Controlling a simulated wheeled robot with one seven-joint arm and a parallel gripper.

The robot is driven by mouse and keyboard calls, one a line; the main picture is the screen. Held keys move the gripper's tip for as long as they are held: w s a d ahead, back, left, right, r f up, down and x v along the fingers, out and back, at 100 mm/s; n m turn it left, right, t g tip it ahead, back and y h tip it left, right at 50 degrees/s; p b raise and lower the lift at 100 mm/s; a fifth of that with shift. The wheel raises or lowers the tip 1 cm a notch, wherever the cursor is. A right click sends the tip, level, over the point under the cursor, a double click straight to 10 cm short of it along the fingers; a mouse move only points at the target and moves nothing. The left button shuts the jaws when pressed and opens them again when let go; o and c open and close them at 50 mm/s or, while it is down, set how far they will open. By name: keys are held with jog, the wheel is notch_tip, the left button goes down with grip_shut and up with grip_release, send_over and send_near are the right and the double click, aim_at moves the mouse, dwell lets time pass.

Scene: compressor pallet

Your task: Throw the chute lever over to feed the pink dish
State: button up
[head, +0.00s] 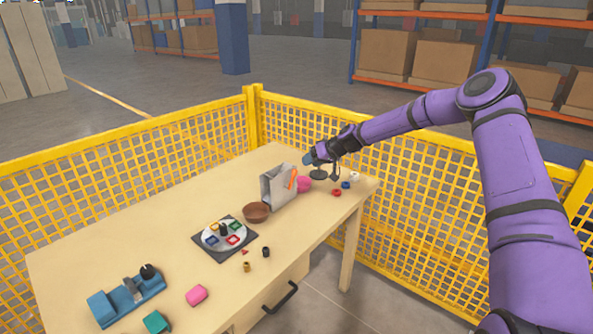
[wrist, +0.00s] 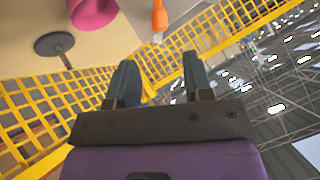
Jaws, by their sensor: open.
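The grey chute (head: 275,186) stands on the table toward its far end. Its orange lever (head: 292,179) sticks up on the right-hand side; the orange lever knob (wrist: 159,16) shows at the top of the wrist view. The pink dish (head: 305,185) sits right of the chute, partly hidden by it, and is cut off in the wrist view (wrist: 92,10). A brown bowl (head: 257,212) stands on the chute's other side. My gripper (head: 309,158) is above the chute's far right side, apart from the lever. Its fingers (wrist: 160,80) are spread with nothing between them.
A dark round stand (head: 319,175) is close below my gripper. Small red (head: 336,192), blue (head: 346,185) and white (head: 354,175) pieces lie at the right table end. A disc with coloured frames (head: 224,236) lies nearer. Yellow mesh fence (head: 420,215) surrounds the table.

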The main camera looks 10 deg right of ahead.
jog(key=x, duration=0.8)
jog(key=shift+w+a+f, duration=0.1)
jog(key=shift+f, duration=0.1)
grip_shut()
